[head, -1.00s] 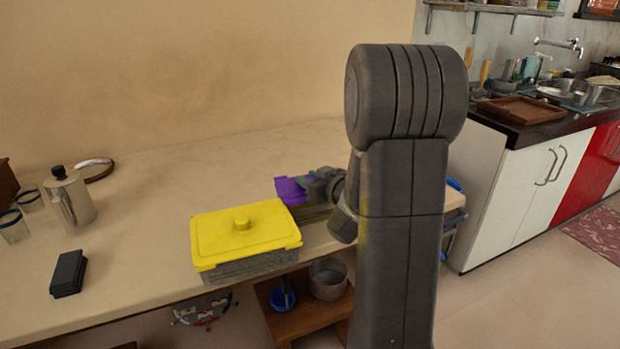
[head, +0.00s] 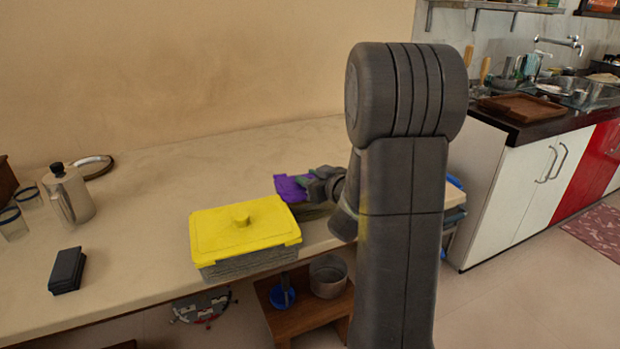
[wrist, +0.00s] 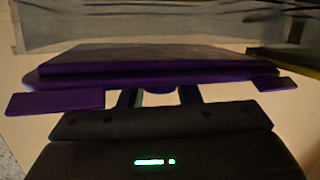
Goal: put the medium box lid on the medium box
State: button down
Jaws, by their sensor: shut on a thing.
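A purple lid (head: 290,187), which I take for the medium box lid, is in my gripper (head: 318,186). In the wrist view the lid (wrist: 160,62) spans the picture in front of the two fingers (wrist: 160,96), which grip its near side. A clear grey box (head: 316,212) shows partly just below the lid and gripper in the head view; it may be the medium box. A clear box wall (wrist: 130,28) also shows beyond the lid in the wrist view. The lid appears above the table and apart from that wall. My arm hides much of this area.
A larger clear box with a yellow lid (head: 245,228) stands close to the left, at the table's front edge. A black case (head: 67,270), a steel pot (head: 70,195) and glasses stand farther left. The table (head: 190,175) behind is mostly clear.

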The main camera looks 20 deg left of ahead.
jog(key=shift+f+n+b, duration=0.35)
jog(key=shift+n+b, duration=0.05)
jog(key=shift+b, duration=0.05)
jog(key=c, duration=1)
grip_release()
jog(key=shift+r, duration=0.1)
jog(key=shift+o, duration=0.2)
jog(key=o, duration=1)
jog(key=shift+c, duration=0.2)
jog(key=shift+s+d, duration=0.1)
jog(key=shift+p+v, duration=1)
jog(key=shift+v, duration=1.9)
jog(key=shift+s+d+r, duration=0.2)
jog(key=shift+d+r, duration=0.05)
jog(key=shift+d, duration=0.15)
